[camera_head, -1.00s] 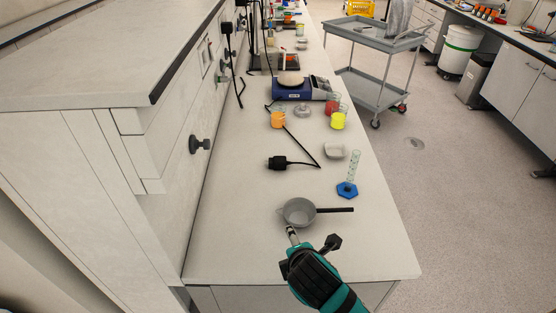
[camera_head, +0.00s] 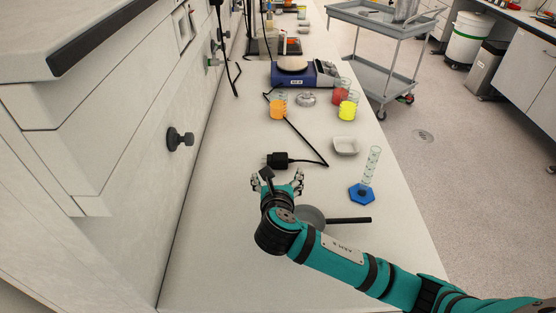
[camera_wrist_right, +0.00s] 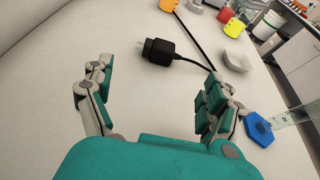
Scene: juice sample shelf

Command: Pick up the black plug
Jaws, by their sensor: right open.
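The black plug (camera_head: 279,160) lies on the white bench top, with its cord (camera_head: 310,145) running right and then back toward the blue device. In the right wrist view the plug (camera_wrist_right: 158,50) lies just beyond and between the spread fingers, its prongs pointing left. My right gripper (camera_head: 277,180) is open and empty, on the near side of the plug and apart from it. In the right wrist view the gripper (camera_wrist_right: 155,85) shows both fingers wide apart. My left gripper is not in view.
A grey pan (camera_head: 349,220) lies partly under my right arm. A blue-based cylinder (camera_head: 362,192) and a white dish (camera_head: 345,146) stand to the right. Orange (camera_head: 278,110), yellow (camera_head: 347,111) and red (camera_head: 340,95) beakers and a blue balance (camera_head: 297,78) stand behind.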

